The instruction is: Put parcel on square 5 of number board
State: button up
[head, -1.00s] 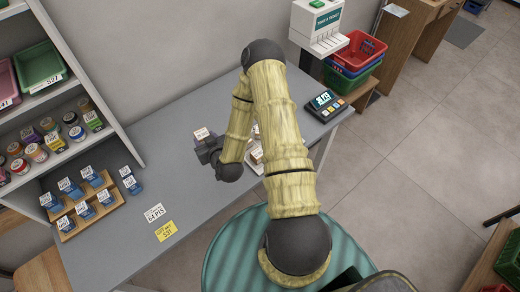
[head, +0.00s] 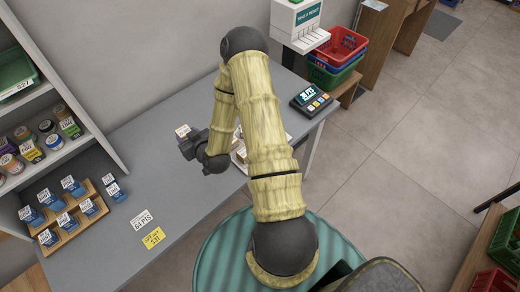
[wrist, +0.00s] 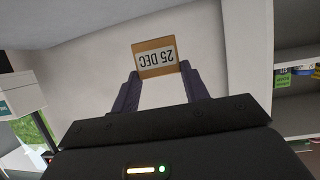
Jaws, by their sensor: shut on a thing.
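A small brown parcel (wrist: 154,70) with a white label reading "25 DEC", upside down in the wrist view, is between the two fingertips of my gripper (wrist: 157,74). In the head view the parcel (head: 183,130) shows at the tip of my gripper (head: 185,140), above the grey counter. My gripper is shut on it. A white flat thing with small boxes on it (head: 239,154) lies on the counter, mostly hidden behind my arm. I cannot tell whether it is the number board, and no square numbers can be read.
A wooden rack (head: 70,225) with blue labelled boxes stands at the counter's left, below shelves of jars (head: 30,150). A white card (head: 141,218) and a yellow card (head: 153,238) lie at the front. A card terminal (head: 312,99) and ticket dispenser (head: 298,25) are at the right end.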

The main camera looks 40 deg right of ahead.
jog(key=s+d+f+b, duration=0.1)
jog(key=d+f+b, duration=0.2)
jog(key=d+b, duration=0.95)
jog(key=s+d+f+b, duration=0.3)
jog(key=s+d+b, duration=0.4)
jog(key=d, duration=0.6)
jog(key=shift+s+d+n+y, duration=0.3)
jog(key=shift+s+y, duration=0.1)
jog(key=shift+s, duration=0.8)
jog(key=shift+f, duration=0.15)
jog(key=shift+f, duration=2.85)
jog(key=shift+f+b, duration=0.35)
jog(key=shift+f, duration=1.75)
